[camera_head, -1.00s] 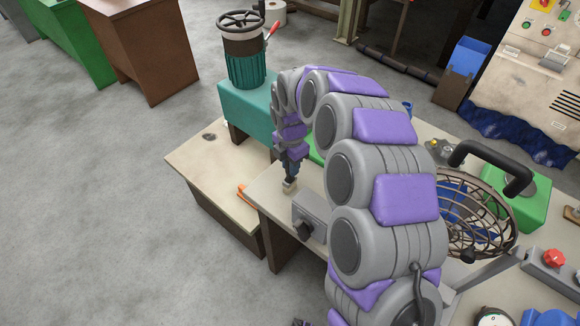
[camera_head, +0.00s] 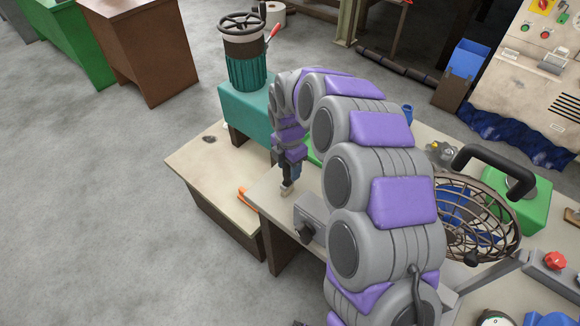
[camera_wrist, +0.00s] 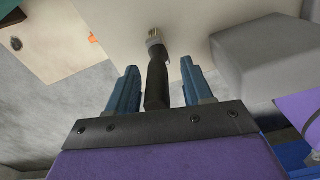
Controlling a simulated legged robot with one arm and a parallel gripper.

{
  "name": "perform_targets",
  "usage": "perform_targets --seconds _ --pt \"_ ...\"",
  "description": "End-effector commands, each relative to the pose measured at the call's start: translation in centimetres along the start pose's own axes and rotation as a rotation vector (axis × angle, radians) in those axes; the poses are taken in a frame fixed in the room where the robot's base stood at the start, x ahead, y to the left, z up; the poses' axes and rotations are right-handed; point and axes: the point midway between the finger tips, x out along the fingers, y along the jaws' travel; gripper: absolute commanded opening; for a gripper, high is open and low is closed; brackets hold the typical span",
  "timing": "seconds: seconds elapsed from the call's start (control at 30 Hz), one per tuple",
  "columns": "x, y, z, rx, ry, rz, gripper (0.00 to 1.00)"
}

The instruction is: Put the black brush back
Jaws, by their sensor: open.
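The black brush (camera_wrist: 156,78) shows in the wrist view between my two blue fingers, with its pale bristles (camera_wrist: 154,35) pointing away from me. My gripper (camera_wrist: 157,82) is open, and a gap shows on each side of the black handle. The lower end of the handle is hidden behind the gripper's dark front plate. In the head view my gripper (camera_head: 290,178) is low over the near-left end of the beige workbench (camera_head: 262,190). A small pale piece at its tip there is too small to tell.
A grey box with a dark knob (camera_head: 312,215) stands close on the right of my gripper; its pale side fills the wrist view's right. An orange item (camera_head: 243,194) lies to the left. A wire fan cage (camera_head: 475,215) stands further right.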

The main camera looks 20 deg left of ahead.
Motion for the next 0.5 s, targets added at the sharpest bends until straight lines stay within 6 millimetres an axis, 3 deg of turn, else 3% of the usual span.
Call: perform_targets --seconds 0.5 --pt "-9.6 -0.2 0.2 0.0 0.0 0.006 0.51"
